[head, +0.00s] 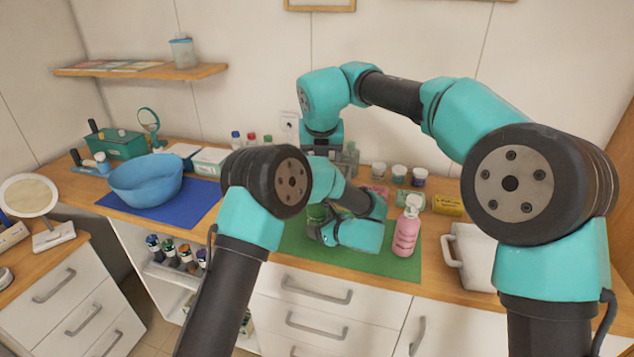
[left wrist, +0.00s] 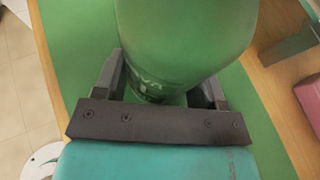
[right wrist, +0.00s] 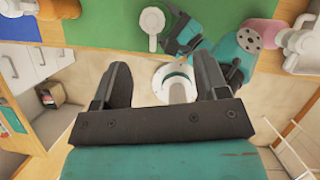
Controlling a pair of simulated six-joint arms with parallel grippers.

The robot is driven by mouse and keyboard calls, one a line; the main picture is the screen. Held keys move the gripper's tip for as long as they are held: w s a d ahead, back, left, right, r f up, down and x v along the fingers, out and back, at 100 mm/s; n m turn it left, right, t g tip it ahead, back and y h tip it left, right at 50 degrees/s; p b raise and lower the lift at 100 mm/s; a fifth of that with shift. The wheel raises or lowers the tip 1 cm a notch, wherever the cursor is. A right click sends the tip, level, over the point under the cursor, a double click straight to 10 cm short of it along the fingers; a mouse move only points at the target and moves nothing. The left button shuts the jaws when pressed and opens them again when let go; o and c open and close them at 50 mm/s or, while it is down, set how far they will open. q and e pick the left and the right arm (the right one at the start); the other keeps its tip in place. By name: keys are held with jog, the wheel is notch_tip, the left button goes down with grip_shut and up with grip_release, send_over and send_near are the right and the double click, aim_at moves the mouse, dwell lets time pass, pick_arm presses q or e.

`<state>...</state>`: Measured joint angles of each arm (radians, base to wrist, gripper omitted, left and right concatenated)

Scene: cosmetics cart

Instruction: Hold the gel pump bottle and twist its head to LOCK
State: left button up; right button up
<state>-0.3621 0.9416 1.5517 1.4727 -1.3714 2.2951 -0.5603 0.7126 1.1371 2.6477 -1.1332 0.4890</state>
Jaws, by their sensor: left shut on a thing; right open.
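The gel pump bottle is green; its body (left wrist: 185,40) fills the upper middle of the left wrist view. My left gripper (left wrist: 166,88) is shut on it, one finger on each side, over the green mat (head: 400,265). In the head view a green part of the bottle (head: 317,213) shows behind my left arm. In the right wrist view its white pump head (right wrist: 152,19) shows from above, with the nozzle pointing down the picture. My right gripper (right wrist: 163,82) is open and empty, its fingers apart from the pump head.
A pink pump bottle (head: 406,230) stands at the mat's right end. Jars (head: 399,173) and small bottles line the back. A blue bowl (head: 150,183) sits on a blue mat (head: 195,208) at left.

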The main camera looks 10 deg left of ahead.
jog(key=shift+s+a+r, duration=0.1)
jog(key=shift+s+a, duration=0.2)
jog(key=shift+a, duration=0.25)
jog(key=x, duration=1.2)
jog(key=shift+c, duration=0.2)
jog(key=c, duration=0.9)
